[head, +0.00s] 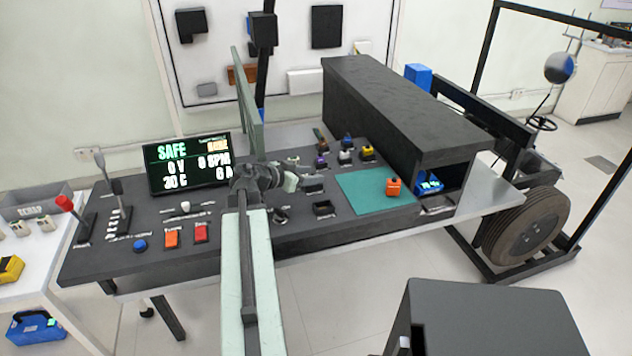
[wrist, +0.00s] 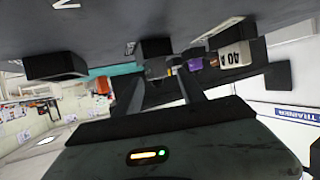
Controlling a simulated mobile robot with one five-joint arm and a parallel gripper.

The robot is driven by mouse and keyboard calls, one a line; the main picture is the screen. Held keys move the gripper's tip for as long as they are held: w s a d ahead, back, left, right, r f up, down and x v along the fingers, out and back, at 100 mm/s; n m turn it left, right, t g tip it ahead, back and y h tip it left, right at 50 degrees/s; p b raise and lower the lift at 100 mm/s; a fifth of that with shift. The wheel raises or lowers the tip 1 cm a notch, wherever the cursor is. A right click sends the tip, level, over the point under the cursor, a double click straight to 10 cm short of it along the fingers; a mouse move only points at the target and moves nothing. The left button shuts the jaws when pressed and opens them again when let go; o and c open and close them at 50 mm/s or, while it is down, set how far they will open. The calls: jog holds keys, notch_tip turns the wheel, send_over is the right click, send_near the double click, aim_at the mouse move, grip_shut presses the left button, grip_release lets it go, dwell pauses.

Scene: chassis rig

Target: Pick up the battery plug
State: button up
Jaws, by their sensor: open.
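An orange block (head: 393,187), probably the battery plug, sits on the teal mat (head: 368,203) on the bench's right side. It appears as a small orange shape (wrist: 102,85) left of my fingers in the wrist view, near a teal strip. My gripper (head: 292,182) is over the middle of the dark console, left of the mat and apart from the orange block. In the wrist view its two fingers (wrist: 160,76) stand apart with nothing held between them. The wrist picture looks turned over.
A long black housing (head: 400,110) with an open end stands behind and right of the mat, a blue lit item (head: 428,183) inside. Several coloured caps (head: 346,156) stand behind the mat.

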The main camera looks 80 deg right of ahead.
jog(key=shift+s, duration=0.5)
grip_shut()
jog(key=shift+d+r, duration=0.1)
notch_tip(320, 180, up, 28)
jog(key=p, duration=2.8)
